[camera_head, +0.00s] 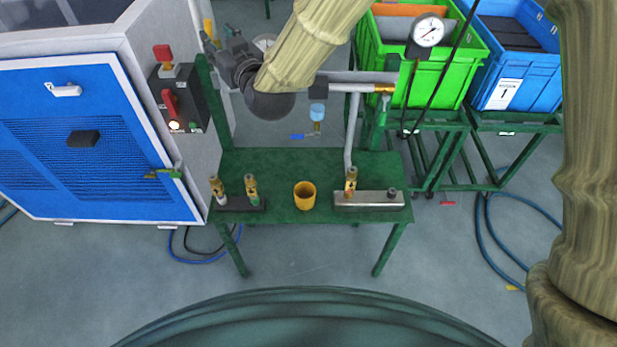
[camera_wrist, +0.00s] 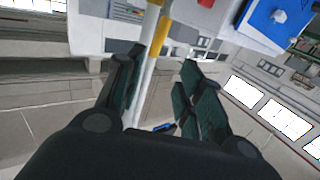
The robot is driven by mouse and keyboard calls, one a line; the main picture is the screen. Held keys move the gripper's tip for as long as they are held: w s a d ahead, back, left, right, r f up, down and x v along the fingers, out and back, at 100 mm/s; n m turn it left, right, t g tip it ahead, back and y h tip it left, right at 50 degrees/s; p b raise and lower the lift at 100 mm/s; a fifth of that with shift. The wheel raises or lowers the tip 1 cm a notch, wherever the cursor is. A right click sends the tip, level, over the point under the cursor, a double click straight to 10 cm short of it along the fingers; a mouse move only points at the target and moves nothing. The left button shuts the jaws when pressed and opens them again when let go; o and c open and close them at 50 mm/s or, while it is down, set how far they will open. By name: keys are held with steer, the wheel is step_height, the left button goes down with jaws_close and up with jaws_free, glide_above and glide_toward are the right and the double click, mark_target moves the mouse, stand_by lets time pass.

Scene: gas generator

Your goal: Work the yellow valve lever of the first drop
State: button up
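A yellow lever-like piece (camera_head: 208,28) shows at the upper left of the head view, just beyond my gripper (camera_head: 222,52). In the wrist view, a yellow piece (camera_wrist: 160,36) lies along a pale pipe (camera_wrist: 148,75), between and beyond the fingertips of my gripper (camera_wrist: 162,62). The fingers are apart with nothing held. I cannot tell whether a finger touches the yellow piece. My arm and gripper hide part of the pipework in the head view.
A green bench (camera_head: 275,165) carries a yellow cup (camera_head: 304,196) and brass fittings (camera_head: 251,188). A blue-doored cabinet (camera_head: 90,150) stands left. A gauge (camera_head: 428,31) and green crate (camera_head: 455,70) stand right.

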steer(key=s+d+f+m+g+h, duration=0.1)
steer(key=d+f, duration=0.5)
steer(key=f, duration=0.6)
steer(key=s+d+f+m+g+h+b, duration=0.1)
steer(key=s+d+f, duration=0.4)
steer(key=f, duration=0.7)
steer(key=s+d+f+m+g+h+b, duration=0.1)
steer(key=s+d+f+g+h, duration=0.2)
steer(key=d+f, duration=0.4)
steer(key=shift+s+d+f+m+g, duration=0.35)
steer(key=shift+f+g, duration=0.35)
steer(key=shift+f, duration=2.15)
steer(key=shift+c, duration=0.2)
